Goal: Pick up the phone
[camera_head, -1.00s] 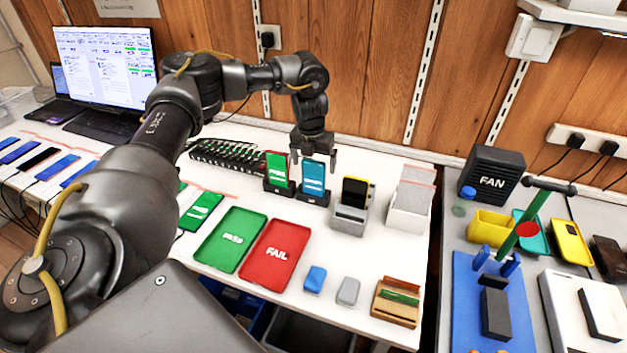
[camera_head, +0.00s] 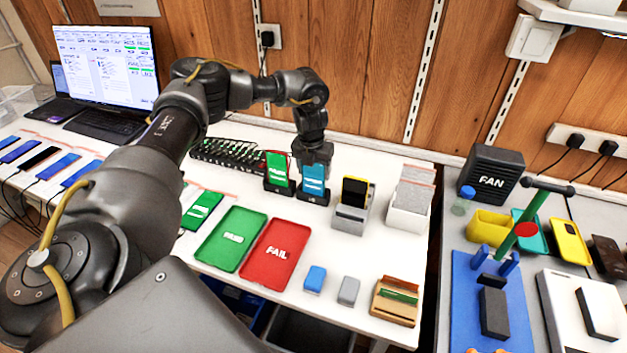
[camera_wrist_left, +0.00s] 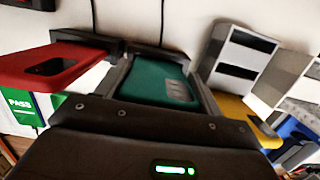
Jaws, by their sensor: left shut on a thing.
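A phone with a blue screen (camera_head: 313,180) stands upright in the right one of two black docks (camera_head: 314,198) on the white table. My left gripper (camera_head: 315,158) is at its upper part and is shut on it. In the left wrist view the phone's teal back (camera_wrist_left: 150,84) shows between the two fingers. A second phone, with a green screen (camera_head: 277,166), stands in the dock to the left. Its red back (camera_wrist_left: 48,68) is beside my left finger in the wrist view. My right gripper is not in view.
A grey stand with a yellow-edged phone (camera_head: 356,191) is right of the docks, then a white divided box (camera_head: 408,213). A green PASS tray (camera_head: 215,256) and a red FAIL tray (camera_head: 257,278) lie in front. A black cable rack (camera_head: 232,156) is to the left.

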